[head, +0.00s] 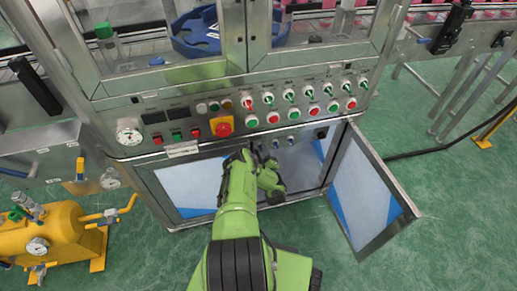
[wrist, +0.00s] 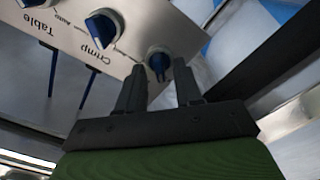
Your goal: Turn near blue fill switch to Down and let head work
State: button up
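In the wrist view, a blue rotary switch (wrist: 159,62) on a pale panel lies between and just beyond my fingertips; its own label cannot be read. Two more blue switches sit to its left, one by the word Crimp (wrist: 103,27) and one by the word Table, cut by the top edge. My gripper (wrist: 159,75) is open, one finger on each side of the nearest switch, with gaps showing. I cannot tell whether the fingers reach around the knob. In the head view my gripper (head: 272,180) is in front of the open cabinet, and small blue switches (head: 276,144) show above it.
The cabinet door (head: 365,195) stands open to the right of my arm. Above is the machine's front panel (head: 190,125) with a red emergency button (head: 222,126), green and red buttons and a gauge. A yellow tank (head: 65,235) stands on the floor at left.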

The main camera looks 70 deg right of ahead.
jog(key=shift+c, duration=0.3)
grip_shut()
jog(key=shift+m, duration=0.3)
jog(key=m+p, duration=0.1)
jog(key=m, duration=0.2)
jog(key=shift+s+r, duration=0.1)
jog(key=m, duration=0.4)
jog(key=m+p, duration=0.1)
jog(key=m, duration=0.4)
jog(key=m+p, duration=0.1)
jog(key=m, duration=0.4)
jog(key=shift+s+d, duration=0.2)
jog(key=shift+s, duration=0.05)
jog(key=shift+m, duration=0.3)
